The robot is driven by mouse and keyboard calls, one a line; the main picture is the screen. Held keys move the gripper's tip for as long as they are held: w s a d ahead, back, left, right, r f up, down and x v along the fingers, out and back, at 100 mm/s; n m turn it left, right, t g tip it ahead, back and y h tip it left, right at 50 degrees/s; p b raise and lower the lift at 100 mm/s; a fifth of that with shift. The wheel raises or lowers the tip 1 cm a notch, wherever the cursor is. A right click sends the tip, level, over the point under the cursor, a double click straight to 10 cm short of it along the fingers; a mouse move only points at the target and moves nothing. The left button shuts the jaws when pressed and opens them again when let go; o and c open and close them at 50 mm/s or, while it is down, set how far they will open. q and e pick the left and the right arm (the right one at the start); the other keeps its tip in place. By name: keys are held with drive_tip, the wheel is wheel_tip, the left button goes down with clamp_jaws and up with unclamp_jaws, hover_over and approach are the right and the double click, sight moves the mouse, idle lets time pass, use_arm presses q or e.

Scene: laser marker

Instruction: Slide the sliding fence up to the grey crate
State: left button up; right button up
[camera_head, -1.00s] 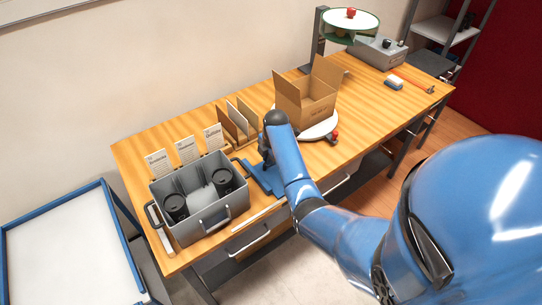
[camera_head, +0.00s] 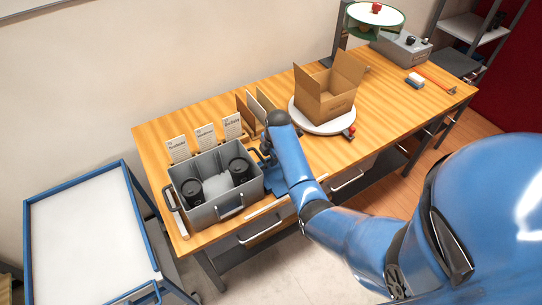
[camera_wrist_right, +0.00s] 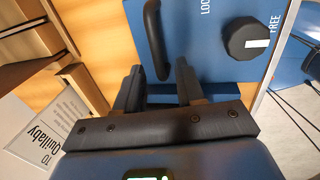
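The sliding fence (camera_head: 276,184) is a blue piece on the table just right of the grey crate (camera_head: 217,208), partly hidden by my right arm. Whether they touch I cannot tell. In the right wrist view the fence (camera_wrist_right: 215,62) shows a black bar handle (camera_wrist_right: 155,38) and a black knob (camera_wrist_right: 248,40), its white mark toward the word FREE. My right gripper (camera_head: 265,157) is over the fence. In the wrist view its fingers (camera_wrist_right: 160,88) stand apart on either side of the handle's near end, with gaps showing. My left gripper is not in view.
The crate holds black-lidded cups (camera_head: 239,170). Label cards (camera_head: 204,137) stand behind it, beside wooden dividers (camera_head: 246,113). An open cardboard box (camera_head: 328,98) sits on a white turntable (camera_head: 320,125) to the right. A blue-rimmed cart (camera_head: 88,215) stands left of the table.

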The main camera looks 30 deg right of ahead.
sight(274, 170)
wheel_tip(274, 170, up, 11)
drive_tip(key=s+b, duration=0.1)
drive_tip(key=s, duration=0.1)
drive_tip(key=shift+f, duration=0.2)
idle(0.5)
